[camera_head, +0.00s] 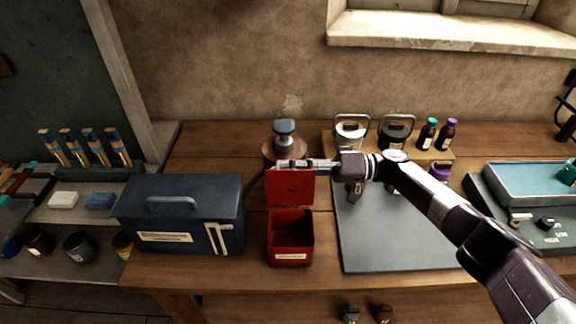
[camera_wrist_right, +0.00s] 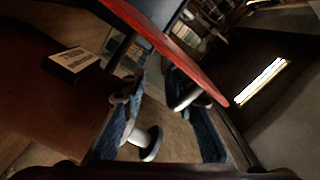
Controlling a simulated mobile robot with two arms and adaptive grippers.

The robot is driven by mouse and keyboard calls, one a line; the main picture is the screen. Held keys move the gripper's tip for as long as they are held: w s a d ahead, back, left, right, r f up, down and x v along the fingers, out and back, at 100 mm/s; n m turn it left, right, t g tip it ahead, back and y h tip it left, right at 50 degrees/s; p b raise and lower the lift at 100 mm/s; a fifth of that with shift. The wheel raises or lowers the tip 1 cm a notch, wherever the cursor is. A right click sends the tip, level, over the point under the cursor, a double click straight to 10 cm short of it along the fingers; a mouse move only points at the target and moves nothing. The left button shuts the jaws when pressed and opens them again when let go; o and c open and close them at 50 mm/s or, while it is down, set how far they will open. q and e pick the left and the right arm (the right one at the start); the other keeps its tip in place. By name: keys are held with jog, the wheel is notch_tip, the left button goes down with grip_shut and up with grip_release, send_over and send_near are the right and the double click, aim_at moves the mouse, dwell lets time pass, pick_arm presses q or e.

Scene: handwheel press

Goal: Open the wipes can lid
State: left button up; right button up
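The red wipes can (camera_head: 290,260) is a square box at the front middle of the bench, with a pale label on its front. Its red lid (camera_head: 290,188) stands raised at the back, and the dark inside of the can shows. My right gripper (camera_head: 285,165) is just at the upper edge of the raised lid; whether it touches is unclear. In the right wrist view the fingers (camera_wrist_right: 155,85) are apart with nothing visibly held between them, and the lid's red edge (camera_wrist_right: 170,48) crosses just beyond the fingertips. My left gripper is not in view.
A dark blue toolbox (camera_head: 180,215) stands left of the can. A round brown piece with a grey knob (camera_head: 284,140) is behind the lid. A grey mat (camera_head: 390,240) lies to the right under my right arm. Jars and bottles (camera_head: 428,135) stand behind it.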

jog(key=shift+d+r, duration=0.1)
jog(key=shift+d, duration=0.1)
jog(key=d, duration=1.1)
jog(key=shift+d, duration=0.35)
